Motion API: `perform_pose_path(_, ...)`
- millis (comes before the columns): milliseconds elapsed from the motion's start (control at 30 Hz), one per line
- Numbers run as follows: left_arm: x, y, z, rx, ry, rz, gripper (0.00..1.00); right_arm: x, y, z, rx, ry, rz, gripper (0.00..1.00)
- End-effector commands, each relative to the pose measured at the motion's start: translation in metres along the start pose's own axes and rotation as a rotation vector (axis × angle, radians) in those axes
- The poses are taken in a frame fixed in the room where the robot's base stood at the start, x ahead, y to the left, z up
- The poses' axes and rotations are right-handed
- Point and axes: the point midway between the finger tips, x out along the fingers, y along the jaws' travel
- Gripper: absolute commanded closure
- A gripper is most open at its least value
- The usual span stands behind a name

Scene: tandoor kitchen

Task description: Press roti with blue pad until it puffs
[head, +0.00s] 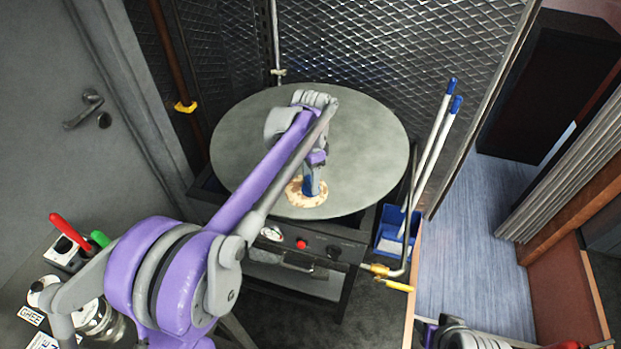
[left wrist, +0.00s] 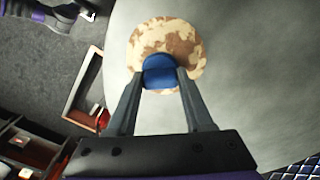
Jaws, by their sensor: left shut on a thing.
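The roti (head: 296,193) is a round, pale flatbread with brown patches. It lies flat near the front edge of the round grey griddle (head: 367,150). In the left wrist view the roti (left wrist: 178,37) shows around the blue pad (left wrist: 158,72), which sits over its lower part. My left gripper (left wrist: 158,80) is shut on the blue pad, and the pad appears to touch the roti. In the head view the left gripper (head: 314,178) reaches down over the griddle and hides part of the roti and pad. My right gripper is not seen.
A stove front with a red knob (head: 301,244) stands below the griddle. A blue bin (head: 390,235) with blue-tipped rods (head: 432,150) stands to its right. A mesh wall (head: 400,50) closes the back.

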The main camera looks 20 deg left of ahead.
Motion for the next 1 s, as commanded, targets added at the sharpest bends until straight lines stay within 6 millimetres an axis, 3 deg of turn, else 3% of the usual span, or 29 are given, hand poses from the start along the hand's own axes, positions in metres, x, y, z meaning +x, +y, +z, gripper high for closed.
perform_pose_path(733,-0.064,-0.001,0.000,0.000,0.001,-0.002,1.00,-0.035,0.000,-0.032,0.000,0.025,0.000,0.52)
perform_pose_path(1000,-0.068,0.000,0.000,0.000,0.000,-0.001,1.00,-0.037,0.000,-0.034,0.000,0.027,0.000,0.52)
